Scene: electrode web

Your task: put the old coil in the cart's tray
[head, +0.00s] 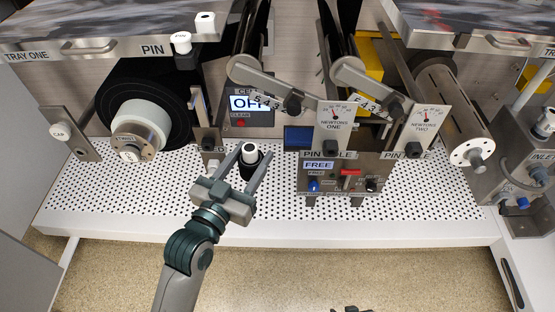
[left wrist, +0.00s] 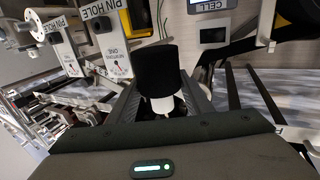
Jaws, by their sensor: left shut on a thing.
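My left gripper (head: 255,163) is shut on a small black cylinder with a white end (head: 250,153), above the front of the perforated deck. In the left wrist view this black cylinder (left wrist: 158,68) stands between the fingers. I cannot tell whether it is the old coil. A large black coil (head: 168,95) sits on a spindle with a white hub at the left, apart from the gripper. I can make out no cart or cart tray. A small dark part at the bottom edge of the head view may be my right gripper (head: 350,309).
A white perforated deck (head: 270,215) runs across the front. Tension arms and gauges (head: 335,115) stand over a control box (head: 342,175) just right of the gripper. A metal roller (head: 455,110) is further right. Pale floor (head: 270,275) lies in front.

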